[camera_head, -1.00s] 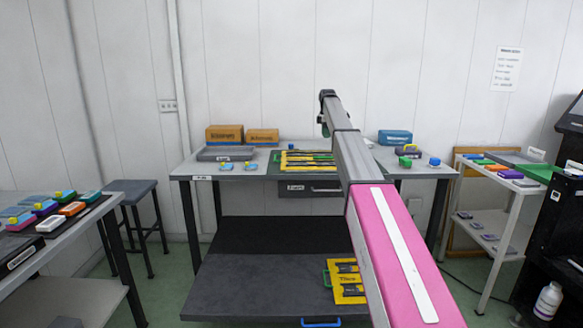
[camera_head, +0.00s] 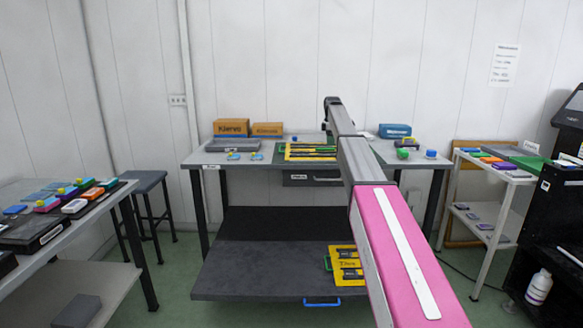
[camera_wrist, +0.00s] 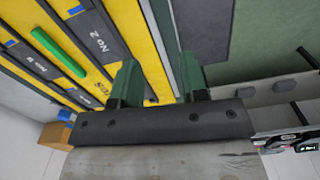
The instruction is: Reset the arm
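My arm reaches from the bottom right of the head view up over the middle table, with my gripper (camera_head: 327,122) small at its far end. In the head view, a yellow and black tray (camera_head: 290,153) lies on the middle table, partly hidden by my arm. Whether my gripper touches anything cannot be told.
The middle table (camera_head: 200,160) also carries cardboard boxes (camera_head: 231,127), a blue box (camera_head: 395,131) and small bottles. Another yellow tray (camera_head: 345,263) lies on its lower shelf. A left table (camera_head: 110,215) holds coloured blocks. A white cart (camera_head: 495,172) and a black machine (camera_head: 560,215) stand right.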

